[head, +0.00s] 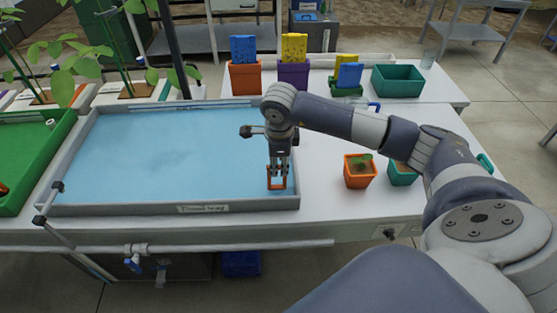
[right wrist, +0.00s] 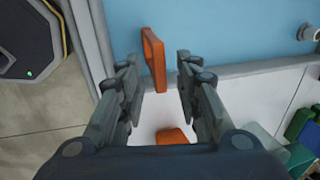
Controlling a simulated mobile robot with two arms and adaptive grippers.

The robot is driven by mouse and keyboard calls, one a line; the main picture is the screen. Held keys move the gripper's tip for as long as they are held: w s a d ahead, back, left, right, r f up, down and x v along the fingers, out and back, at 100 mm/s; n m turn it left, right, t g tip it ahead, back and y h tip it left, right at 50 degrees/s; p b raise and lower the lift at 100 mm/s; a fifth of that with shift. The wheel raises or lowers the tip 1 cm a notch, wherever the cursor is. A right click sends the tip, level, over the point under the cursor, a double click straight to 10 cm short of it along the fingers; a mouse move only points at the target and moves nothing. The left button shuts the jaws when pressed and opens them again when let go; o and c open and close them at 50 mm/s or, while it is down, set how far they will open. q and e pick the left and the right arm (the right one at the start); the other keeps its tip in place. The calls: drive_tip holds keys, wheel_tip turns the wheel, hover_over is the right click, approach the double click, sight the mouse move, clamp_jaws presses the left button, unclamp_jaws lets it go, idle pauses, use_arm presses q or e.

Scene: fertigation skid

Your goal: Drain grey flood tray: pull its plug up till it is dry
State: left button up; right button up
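The grey flood tray (head: 75,209) lies on the white bench, full of light blue water (head: 165,145). Its orange plug handle (head: 276,184) stands upright in the tray's front right corner; the plug's lower part is hidden under the water. My right gripper (head: 279,168) points down at the handle. In the right wrist view the orange handle (right wrist: 153,58) shows between the open fingers (right wrist: 160,72), nearer the left one, with gaps visible on both sides. How deep the handle sits between the fingers is hard to tell. My left gripper is not in view.
Orange (head: 359,172) and teal (head: 403,173) seedling pots stand right of the tray, near my right arm. A green tray (head: 40,160) adjoins at left. Coloured containers (head: 246,76) and a teal box (head: 398,80) stand behind. A pipe (head: 210,248) runs along the bench front.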

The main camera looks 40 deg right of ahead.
drive_tip(key=shift+c, duration=0.2)
clamp_jaws()
drive_tip(key=shift+r+p, duration=0.4)
drive_tip(key=shift+r, duration=1.35)
drive_tip(key=shift+w, duration=0.15)
drive_tip(key=shift+o, duration=0.2)
unclamp_jaws()
wheel_tip(320, 180, up, 12)
drive_tip(key=s+a, duration=0.1)
drive_tip(key=s, duration=0.1)
drive_tip(key=shift+s, duration=0.15)
